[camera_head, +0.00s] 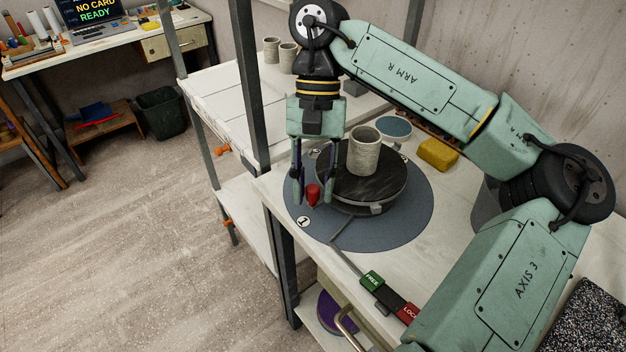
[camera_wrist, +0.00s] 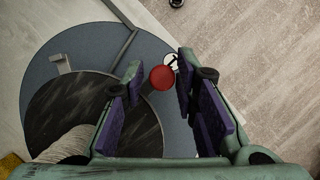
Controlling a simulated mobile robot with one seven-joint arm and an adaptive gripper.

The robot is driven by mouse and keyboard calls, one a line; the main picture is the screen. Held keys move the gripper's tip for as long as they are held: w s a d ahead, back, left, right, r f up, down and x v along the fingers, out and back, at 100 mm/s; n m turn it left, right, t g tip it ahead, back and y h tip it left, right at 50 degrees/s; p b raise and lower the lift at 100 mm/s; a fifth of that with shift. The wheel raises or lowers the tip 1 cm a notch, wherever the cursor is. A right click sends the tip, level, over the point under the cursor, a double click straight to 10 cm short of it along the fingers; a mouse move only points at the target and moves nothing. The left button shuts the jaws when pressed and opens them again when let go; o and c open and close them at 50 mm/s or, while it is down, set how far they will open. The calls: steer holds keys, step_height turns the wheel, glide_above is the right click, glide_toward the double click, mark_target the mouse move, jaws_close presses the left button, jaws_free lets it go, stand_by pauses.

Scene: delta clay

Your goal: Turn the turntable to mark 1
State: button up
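The turntable (camera_head: 367,187) is a dark round disc on a blue-grey round mat (camera_head: 410,222); it also shows in the wrist view (camera_wrist: 80,110). A grey ribbed clay cup (camera_head: 364,153) stands upright on it. A red knob (camera_head: 313,192) sits at the disc's left side. Mark 1 (camera_head: 303,221) is a white circle on the mat, just beyond the knob (camera_wrist: 162,77) in the wrist view. My gripper (camera_head: 315,198) points down with its fingers on either side of the knob. In the wrist view the fingers (camera_wrist: 160,68) are apart, with small gaps beside the knob.
A thin metal rod runs from the mat to a lever panel with a green FREE label (camera_head: 372,281) and a red LOCK label (camera_head: 409,313). A yellow sponge (camera_head: 437,154) and a small round dish (camera_head: 396,128) lie behind. A dark shelf post (camera_head: 250,90) stands left of my gripper.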

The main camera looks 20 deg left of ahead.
steer(key=shift+o, duration=1)
steer(key=v, duration=1.2)
